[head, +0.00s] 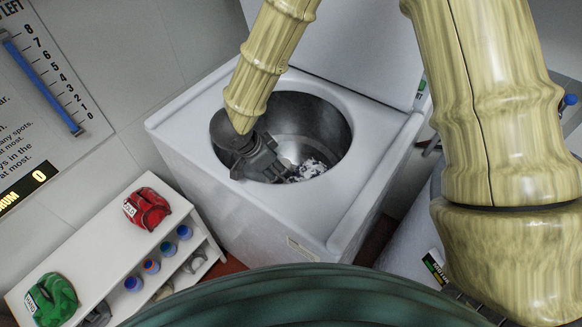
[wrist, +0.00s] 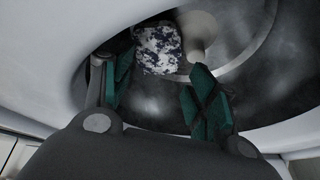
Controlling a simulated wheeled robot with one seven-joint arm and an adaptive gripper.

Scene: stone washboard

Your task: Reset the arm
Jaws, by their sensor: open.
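My gripper (head: 278,166) reaches down into the round opening of a white top-loading washer (head: 270,215). In the wrist view my gripper (wrist: 158,88) shows two green-padded fingers spread apart, with nothing held between them. A crumpled white and dark blue speckled cloth (wrist: 158,50) lies in the metal drum (wrist: 265,85), beyond the fingertips. The cloth also shows in the head view (head: 310,169), at the drum's bottom, partly hidden by my gripper.
The washer's raised lid (head: 350,45) stands behind the opening, and the drum's rim surrounds my gripper. A white shelf (head: 110,250) at lower left holds a red item (head: 147,208), a green item (head: 52,300) and several small blue-topped containers. A wall board (head: 40,90) hangs at left.

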